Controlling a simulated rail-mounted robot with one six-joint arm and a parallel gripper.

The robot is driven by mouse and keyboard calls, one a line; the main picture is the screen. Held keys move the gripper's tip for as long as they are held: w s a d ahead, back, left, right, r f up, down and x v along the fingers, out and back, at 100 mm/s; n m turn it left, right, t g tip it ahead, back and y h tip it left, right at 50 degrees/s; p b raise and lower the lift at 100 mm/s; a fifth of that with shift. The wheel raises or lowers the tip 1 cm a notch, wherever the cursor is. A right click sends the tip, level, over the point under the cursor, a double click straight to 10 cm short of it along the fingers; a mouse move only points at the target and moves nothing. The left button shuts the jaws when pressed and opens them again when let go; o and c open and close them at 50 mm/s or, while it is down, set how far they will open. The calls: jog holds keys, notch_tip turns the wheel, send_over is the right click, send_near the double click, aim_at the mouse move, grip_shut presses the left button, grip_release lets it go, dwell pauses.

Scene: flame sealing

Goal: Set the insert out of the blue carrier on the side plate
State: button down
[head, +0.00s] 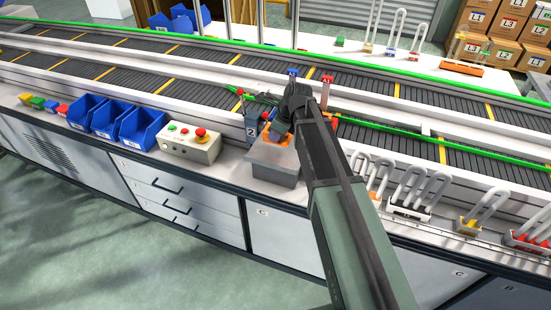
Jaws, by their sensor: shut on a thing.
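My gripper (281,134) points down over a grey block (272,174) at the front edge of the bench, beside the conveyor. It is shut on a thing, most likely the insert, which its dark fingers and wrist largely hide. An orange patch (268,138) shows at the fingertips on top of the block; I cannot tell whether it is part of the insert or of the plate. A small blue piece (292,73), possibly the blue carrier, stands at the conveyor behind my gripper, with a red one (327,78) to its right.
A grey post marked 2 (251,128) stands close left of the gripper. A control box (190,142) with a red button and blue bins (143,127) lie farther left. White looped pieces in racks (408,208) stand to the right of my arm.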

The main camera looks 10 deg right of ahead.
notch_tip(320, 180, down, 5)
jog(key=b, duration=0.4)
jog(key=shift+r, duration=0.5)
jog(key=shift+f, duration=0.2)
jog(key=c, duration=1)
grip_release()
jog(key=shift+c, duration=0.2)
jog(key=shift+r, duration=0.15)
